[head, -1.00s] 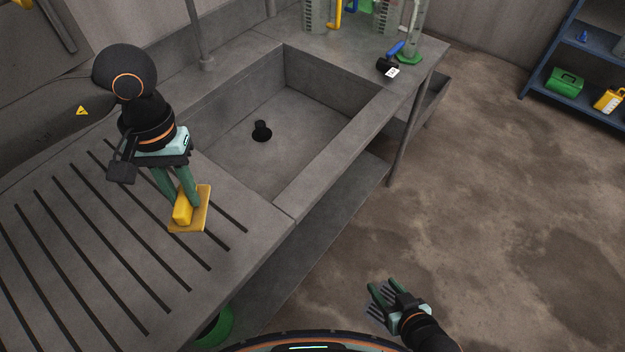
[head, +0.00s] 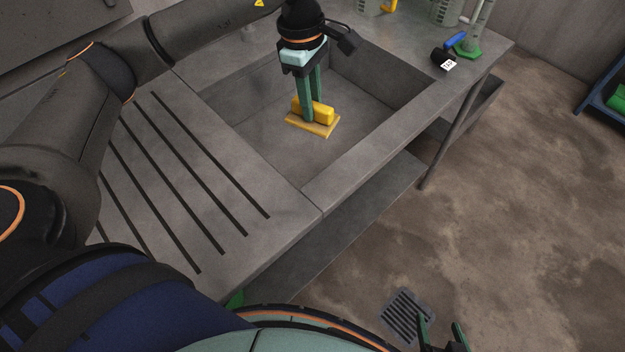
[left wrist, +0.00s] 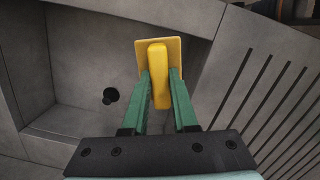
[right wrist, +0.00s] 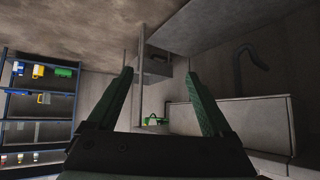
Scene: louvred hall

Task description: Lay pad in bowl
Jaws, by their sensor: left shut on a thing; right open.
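The pad (head: 312,124) is a yellow flat plate with a thick yellow grip block on top. My left gripper (head: 309,113) is shut on the grip block, with a green finger on each side. It holds the pad roughly level over the bowl, the grey sink basin (head: 265,145); the exact height above the floor of the basin is hard to tell. The left wrist view also shows the pad (left wrist: 158,75) between the fingers, with the dark drain (left wrist: 110,95) to its left. My right gripper (head: 440,322) is open and empty, away from the sink, at the lower right.
The ribbed drainboard (head: 165,185) left of the basin is bare. A blue-and-black tool (head: 446,56) and a green-based cylinder (head: 470,45) stand on the far counter. A floor grate (head: 405,315) lies at lower right; blue shelving (right wrist: 38,105) shows in the right wrist view.

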